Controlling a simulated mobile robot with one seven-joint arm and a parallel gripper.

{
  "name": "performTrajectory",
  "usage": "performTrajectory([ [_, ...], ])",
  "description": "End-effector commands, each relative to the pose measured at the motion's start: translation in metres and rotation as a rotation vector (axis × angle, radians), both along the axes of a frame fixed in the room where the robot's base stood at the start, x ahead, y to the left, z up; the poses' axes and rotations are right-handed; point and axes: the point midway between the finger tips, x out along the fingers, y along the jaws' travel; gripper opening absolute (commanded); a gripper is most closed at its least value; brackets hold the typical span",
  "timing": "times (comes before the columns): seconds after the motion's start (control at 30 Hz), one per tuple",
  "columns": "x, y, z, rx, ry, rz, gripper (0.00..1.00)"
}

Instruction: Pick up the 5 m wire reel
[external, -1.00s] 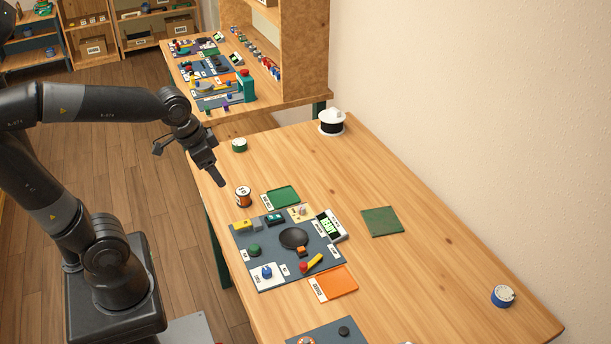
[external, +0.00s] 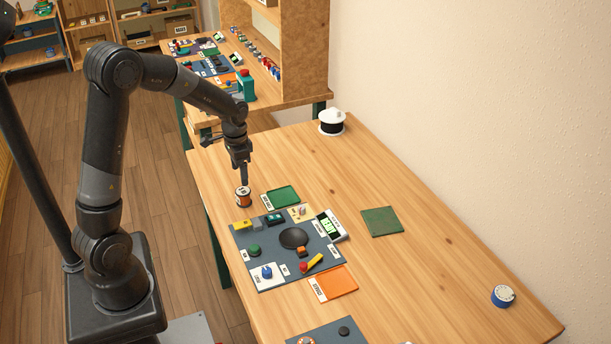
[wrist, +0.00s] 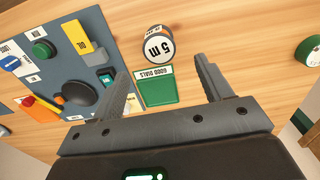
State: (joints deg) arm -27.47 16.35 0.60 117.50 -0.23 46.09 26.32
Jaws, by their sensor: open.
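The 5 m wire reel (external: 243,197) stands on the wooden table near its left edge, behind the grey board. In the wrist view the reel (wrist: 157,45) shows its round white face marked "5 m", ahead of the fingers and between their lines. My gripper (external: 244,182) points down just above the reel in the external view. In the wrist view its two fingers (wrist: 160,75) are spread wide with nothing between them, and the reel is apart from both.
A green tray (external: 283,197) labelled "good dials" lies beside the reel. The grey board (external: 265,273) with dial parts and an orange tray (external: 337,283) are nearer. A green-topped reel (wrist: 309,49) stands off to one side. The table's right half is mostly clear.

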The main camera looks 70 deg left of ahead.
Motion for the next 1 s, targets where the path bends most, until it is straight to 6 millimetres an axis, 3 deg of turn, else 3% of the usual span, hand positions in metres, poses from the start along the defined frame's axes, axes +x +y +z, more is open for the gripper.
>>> performTrajectory([
  [0.23, 0.0, 0.0, -0.039, -0.002, 0.005, 0.0, 0.72],
  [0.53, 0.001, -0.001, -0.064, -0.002, 0.004, -0.001, 0.72],
  [0.8, 0.005, -0.002, -0.1, -0.002, 0.004, -0.001, 0.72],
  [1.0, 0.005, -0.002, -0.106, 0.0, 0.001, -0.001, 0.72],
])
